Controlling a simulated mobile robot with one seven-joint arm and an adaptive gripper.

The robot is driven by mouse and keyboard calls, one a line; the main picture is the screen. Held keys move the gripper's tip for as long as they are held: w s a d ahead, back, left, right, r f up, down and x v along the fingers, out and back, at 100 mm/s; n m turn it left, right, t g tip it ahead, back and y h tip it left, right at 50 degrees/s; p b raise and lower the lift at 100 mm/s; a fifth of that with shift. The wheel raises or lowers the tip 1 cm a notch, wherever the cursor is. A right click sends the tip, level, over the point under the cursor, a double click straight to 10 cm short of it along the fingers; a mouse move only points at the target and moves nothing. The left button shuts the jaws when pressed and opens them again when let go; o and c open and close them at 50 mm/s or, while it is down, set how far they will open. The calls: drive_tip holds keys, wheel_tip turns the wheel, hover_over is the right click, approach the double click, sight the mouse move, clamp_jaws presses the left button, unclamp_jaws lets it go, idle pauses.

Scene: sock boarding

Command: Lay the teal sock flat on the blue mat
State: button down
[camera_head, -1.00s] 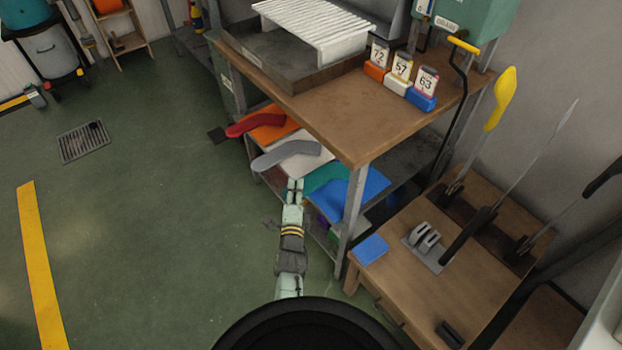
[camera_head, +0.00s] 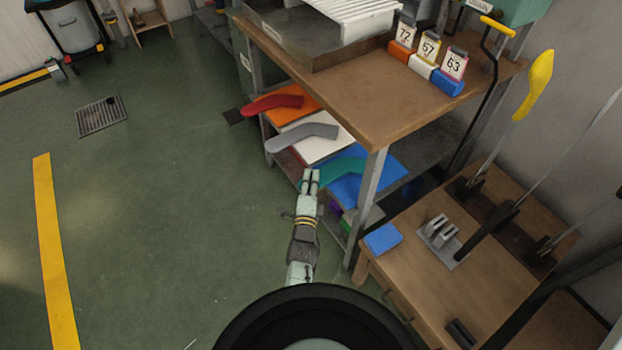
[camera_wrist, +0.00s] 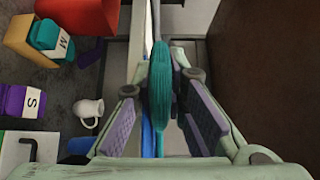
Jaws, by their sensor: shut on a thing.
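The teal sock (camera_head: 342,171) lies over the left part of the blue mat (camera_head: 388,167) on the shelf under the workbench, seen in the head view. Its near end is at my gripper (camera_head: 311,176), which is shut on it at the shelf's front edge. In the wrist view, the sock (camera_wrist: 160,88) stands edge-on between the finger pads of my gripper (camera_wrist: 160,105). A thin blue strip shows below it there. I cannot tell whether the whole sock touches the mat; part of the mat is hidden behind the table leg.
A red sock (camera_head: 272,104) lies on an orange mat (camera_head: 308,98), and a grey sock (camera_head: 302,136) on a white mat (camera_head: 338,146), to the left on the shelf. The table leg (camera_head: 367,205) stands close right of my gripper. Open floor lies left.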

drive_tip(key=c, duration=1.5)
unclamp_jaws()
drive_tip(key=shift+c, duration=0.2)
drive_tip(key=o, duration=0.3)
drive_tip(key=shift+o, duration=0.2)
drive_tip(key=shift+f, duration=0.2)
drive_tip(key=shift+f+b, duration=0.4)
drive_tip(key=shift+b, duration=0.15)
